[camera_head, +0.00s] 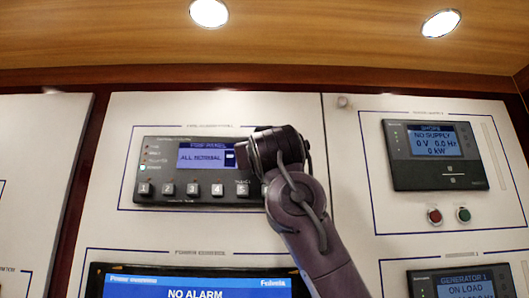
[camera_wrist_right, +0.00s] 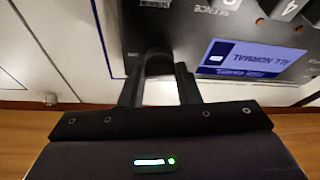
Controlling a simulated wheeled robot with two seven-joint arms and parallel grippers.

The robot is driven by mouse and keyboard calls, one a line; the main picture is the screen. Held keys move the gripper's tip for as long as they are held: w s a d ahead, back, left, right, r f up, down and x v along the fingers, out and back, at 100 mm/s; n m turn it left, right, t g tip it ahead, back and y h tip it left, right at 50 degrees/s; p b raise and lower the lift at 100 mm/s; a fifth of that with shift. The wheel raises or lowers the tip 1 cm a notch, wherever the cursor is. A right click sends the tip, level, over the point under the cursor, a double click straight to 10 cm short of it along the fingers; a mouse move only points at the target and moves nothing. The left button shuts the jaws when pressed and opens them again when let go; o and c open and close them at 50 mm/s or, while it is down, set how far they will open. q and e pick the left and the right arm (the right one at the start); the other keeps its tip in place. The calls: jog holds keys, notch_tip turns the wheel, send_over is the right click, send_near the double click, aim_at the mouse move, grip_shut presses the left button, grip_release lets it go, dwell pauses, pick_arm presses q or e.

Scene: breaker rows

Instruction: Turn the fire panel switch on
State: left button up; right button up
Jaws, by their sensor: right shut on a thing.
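The fire panel (camera_head: 160,190) is a dark unit on the white wall, with a lit blue screen reading "ALL NORMAL" and a row of numbered buttons. Its right part is hidden behind my right gripper (camera_head: 246,150) and arm. In the right wrist view the panel (camera_wrist_right: 215,25) appears upside down. There my right gripper (camera_wrist_right: 158,88) has its two fingers on either side of a dark rounded switch (camera_wrist_right: 157,64) at the panel's end, shut on it. The switch is hidden in the head view. My left gripper is out of view.
Below is a large screen (camera_head: 200,283) reading "NO ALARM". At right are the shore panel (camera_head: 435,155), a red button (camera_head: 434,216) and a green button (camera_head: 464,214), with the generator panel (camera_head: 465,285) below. A wooden overhang (camera_head: 300,40) runs above.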

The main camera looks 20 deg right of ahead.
jog(key=shift+s+r+m+h, duration=0.1)
jog(key=shift+r+m+h, duration=0.1)
jog(key=shift+m+h, duration=1.1)
jog(key=shift+m+y, duration=0.3)
jog(key=shift+m, duration=0.3)
jog(key=o, duration=1)
jog(key=shift+w+f, duration=0.2)
jog(key=shift+c, duration=0.2)
jog(key=shift+a, duration=0.1)
jog(key=b+v, duration=0.5)
jog(key=v, duration=0.3)
